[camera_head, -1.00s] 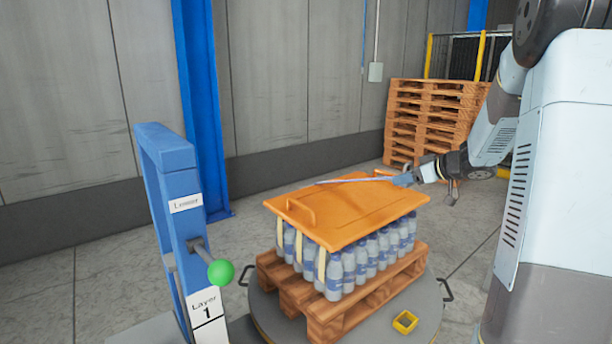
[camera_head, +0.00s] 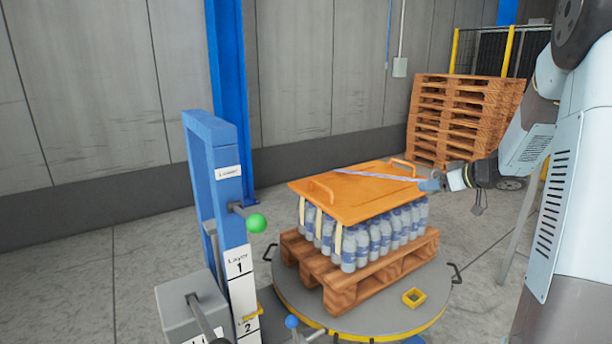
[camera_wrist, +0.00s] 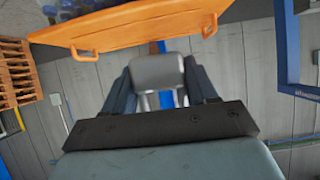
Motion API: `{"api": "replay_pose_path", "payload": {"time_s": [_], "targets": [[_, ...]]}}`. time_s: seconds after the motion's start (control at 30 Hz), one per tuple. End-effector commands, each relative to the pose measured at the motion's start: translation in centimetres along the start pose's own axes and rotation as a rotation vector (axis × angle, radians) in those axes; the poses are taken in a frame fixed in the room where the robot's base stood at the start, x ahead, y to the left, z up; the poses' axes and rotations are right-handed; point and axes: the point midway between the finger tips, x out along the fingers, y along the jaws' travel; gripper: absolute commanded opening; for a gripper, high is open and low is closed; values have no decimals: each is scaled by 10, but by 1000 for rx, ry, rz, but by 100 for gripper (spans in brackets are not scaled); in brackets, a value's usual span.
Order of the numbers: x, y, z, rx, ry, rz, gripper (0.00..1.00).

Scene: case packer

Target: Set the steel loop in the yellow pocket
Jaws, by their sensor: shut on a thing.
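My gripper (camera_head: 432,185) is at the right edge of the orange board, in the head view. It is shut on a grey piece, taken to be the steel loop (camera_wrist: 158,70), which shows between the dark fingers in the wrist view with two pale legs; its full shape is foreshortened. In the head view a long, thin, pale strip (camera_head: 380,175) reaches left from my gripper over the board. The yellow pocket (camera_head: 413,297), a small open square box, sits on the round grey turntable, below and apart from my gripper.
The orange board (camera_head: 345,198) with two handles lies on bottles (camera_head: 375,237) on a wooden pallet (camera_head: 345,290). A blue post (camera_head: 228,190) with a green-knobbed lever (camera_head: 257,223) stands left. Stacked pallets (camera_head: 455,115) stand behind. The turntable (camera_head: 375,322) is clear around the pocket.

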Motion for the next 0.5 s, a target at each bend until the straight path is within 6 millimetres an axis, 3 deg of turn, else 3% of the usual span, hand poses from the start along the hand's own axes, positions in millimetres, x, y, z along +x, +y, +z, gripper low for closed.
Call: {"api": "replay_pose_path", "payload": {"time_s": [0.27, 0.5], "targets": [[22, -17, 5, 8, 10, 26, 22], [53, -24, 18, 33, 10, 72, 22]]}}
